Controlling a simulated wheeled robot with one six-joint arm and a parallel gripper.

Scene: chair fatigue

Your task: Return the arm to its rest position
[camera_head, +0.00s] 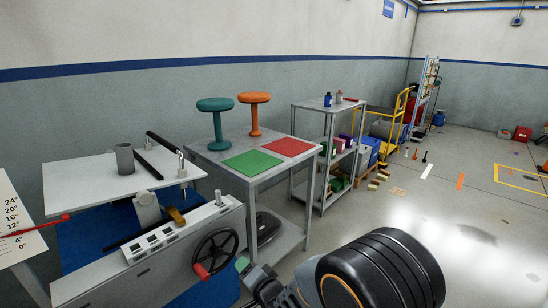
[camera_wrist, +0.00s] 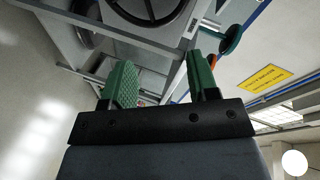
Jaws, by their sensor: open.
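My gripper (camera_wrist: 160,72) shows in the wrist view with its two green ridged fingers apart and nothing between them. In the head view only a small green part of my gripper (camera_head: 243,264) shows, low in the middle, in front of the table's lower frame and right of the handwheel (camera_head: 215,254). I cannot tell from this view whether it touches anything. My dark, thick arm link fills the bottom right of the head view and hides the floor behind it.
A test machine with a white plate (camera_head: 95,178) stands at left. The grey table (camera_head: 205,151) holds a teal stool (camera_head: 216,106), an orange stool (camera_head: 255,98), a green mat (camera_head: 252,162) and a red mat (camera_head: 288,147). A shelf cart (camera_head: 330,106) stands behind. Floor at right is largely open.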

